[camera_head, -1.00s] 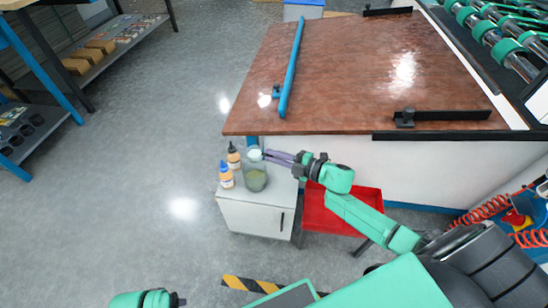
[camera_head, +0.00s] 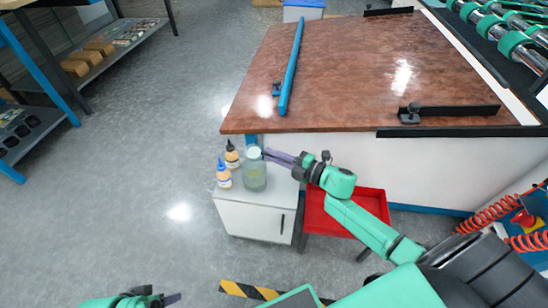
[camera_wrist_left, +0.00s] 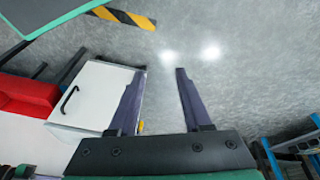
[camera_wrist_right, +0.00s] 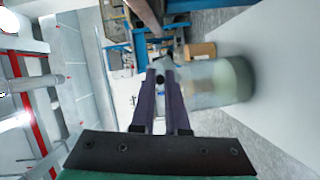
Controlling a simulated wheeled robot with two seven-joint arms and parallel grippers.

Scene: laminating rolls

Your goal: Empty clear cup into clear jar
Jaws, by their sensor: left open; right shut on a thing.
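The clear jar (camera_head: 253,179) stands upright on the white cabinet, with pale greenish contents. It also shows in the right wrist view (camera_wrist_right: 225,80), blurred, just right of the fingers. My right gripper (camera_head: 270,154) is at the jar's upper right side, shut on a small see-through thing, apparently the clear cup (camera_head: 254,153), at the jar's mouth. The cup's outline blends with the jar, so its tilt and contents cannot be told. In the right wrist view, the fingers (camera_wrist_right: 160,75) are close together. My left gripper (camera_head: 173,299) is open and empty, low above the floor.
Two bottles, one with a dark cap (camera_head: 232,154) and one with a blue cap (camera_head: 223,174), stand left of the jar on the white cabinet (camera_head: 255,220). A red tray (camera_head: 345,212) is to its right. The brown table (camera_head: 350,80) is behind.

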